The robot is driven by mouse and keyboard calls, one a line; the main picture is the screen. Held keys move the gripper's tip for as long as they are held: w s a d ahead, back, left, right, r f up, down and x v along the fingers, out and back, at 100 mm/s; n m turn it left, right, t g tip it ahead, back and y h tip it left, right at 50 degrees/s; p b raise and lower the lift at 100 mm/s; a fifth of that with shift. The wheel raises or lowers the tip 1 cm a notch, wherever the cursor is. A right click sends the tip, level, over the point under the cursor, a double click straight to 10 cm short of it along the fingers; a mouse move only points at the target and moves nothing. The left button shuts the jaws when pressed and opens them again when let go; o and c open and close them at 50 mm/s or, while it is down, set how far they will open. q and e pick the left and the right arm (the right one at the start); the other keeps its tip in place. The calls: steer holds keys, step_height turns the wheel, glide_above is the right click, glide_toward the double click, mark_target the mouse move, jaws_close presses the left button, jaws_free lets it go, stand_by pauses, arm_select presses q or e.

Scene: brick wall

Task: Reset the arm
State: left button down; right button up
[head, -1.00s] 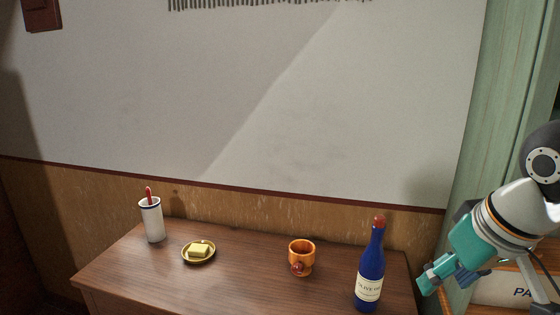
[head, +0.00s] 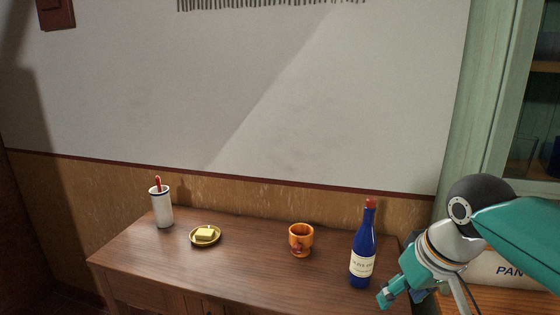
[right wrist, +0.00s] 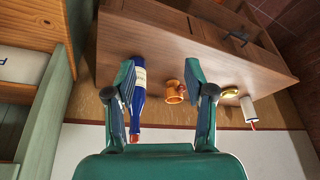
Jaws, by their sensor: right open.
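My right gripper (head: 388,296) is at the right end of the wooden table (head: 240,265) in the head view, just right of the blue bottle (head: 362,246). In the right wrist view its two fingers (right wrist: 165,92) are spread wide with nothing held between them. The bottle stands upright, apart from the gripper as far as I can tell. An orange cup (head: 301,240) stands left of the bottle and also shows in the right wrist view (right wrist: 174,92). My left gripper is not in view.
A small plate (head: 192,242) with butter (head: 205,234) and a white cup (head: 161,208) holding a red-handled thing stand on the left part of the table. A box (head: 500,268) marked "PAN" and a green cabinet (head: 455,100) are at the right. The table's front middle is clear.

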steer(key=a+f+g+y, duration=0.1)
steer(key=a+f, duration=0.2)
steer(key=f, duration=1.2)
steer(key=a+f+g+y, duration=0.1)
steer(key=a+f, duration=0.2)
steer(key=f, duration=1.1)
steer(key=s+a+f+m+g, duration=0.1)
steer(key=s+f+m, duration=0.3)
steer(key=s+f, duration=1.3)
steer(key=shift+a+f+y, duration=0.4)
steer(key=shift+a+f, duration=0.1)
steer(key=shift+f, duration=0.1)
